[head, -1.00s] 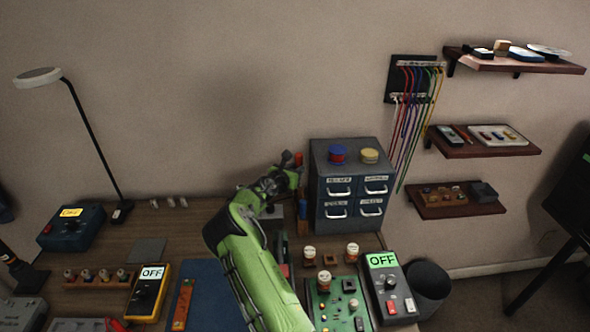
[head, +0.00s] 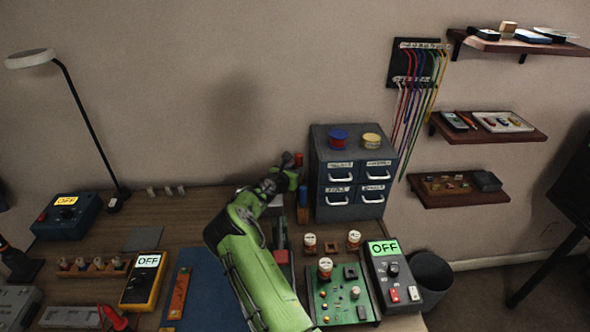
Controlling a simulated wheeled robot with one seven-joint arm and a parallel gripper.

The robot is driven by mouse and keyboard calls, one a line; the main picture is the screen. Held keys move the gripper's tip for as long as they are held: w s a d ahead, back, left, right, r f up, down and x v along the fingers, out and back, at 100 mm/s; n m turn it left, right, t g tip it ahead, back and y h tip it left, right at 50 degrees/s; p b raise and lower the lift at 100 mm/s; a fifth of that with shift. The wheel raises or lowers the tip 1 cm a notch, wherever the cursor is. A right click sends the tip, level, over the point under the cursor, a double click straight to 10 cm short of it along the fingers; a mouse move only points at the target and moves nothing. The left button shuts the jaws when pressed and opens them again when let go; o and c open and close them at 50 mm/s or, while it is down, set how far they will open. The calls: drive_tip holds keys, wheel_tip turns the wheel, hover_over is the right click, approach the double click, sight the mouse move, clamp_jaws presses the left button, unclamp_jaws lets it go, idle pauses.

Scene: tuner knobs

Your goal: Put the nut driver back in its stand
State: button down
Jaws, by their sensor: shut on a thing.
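My gripper (head: 291,172) is at the end of my green arm, in front of the left side of the drawer cabinet. It is shut on a slim thing with a red end (head: 299,159) that sticks up at the fingers; this looks like the nut driver. Its lower part is hidden or too small to make out. My arm hides part of the bench there.
The blue-grey drawer cabinet (head: 350,178) stands close to the right of my gripper, with two spools on top. A green circuit board (head: 337,308), small jars and a meter reading OFF (head: 395,275) lie in front. A lamp (head: 92,130) stands at the left.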

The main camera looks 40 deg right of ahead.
drive_tip(key=shift+f+b, duration=0.3)
drive_tip(key=shift+f, duration=0.3)
drive_tip(key=c, duration=0.8)
unclamp_jaws()
drive_tip(key=p+v, duration=0.2)
drive_tip(key=v, duration=1.3)
drive_tip(key=shift+s+a, duration=0.1)
drive_tip(key=shift+a, duration=0.25)
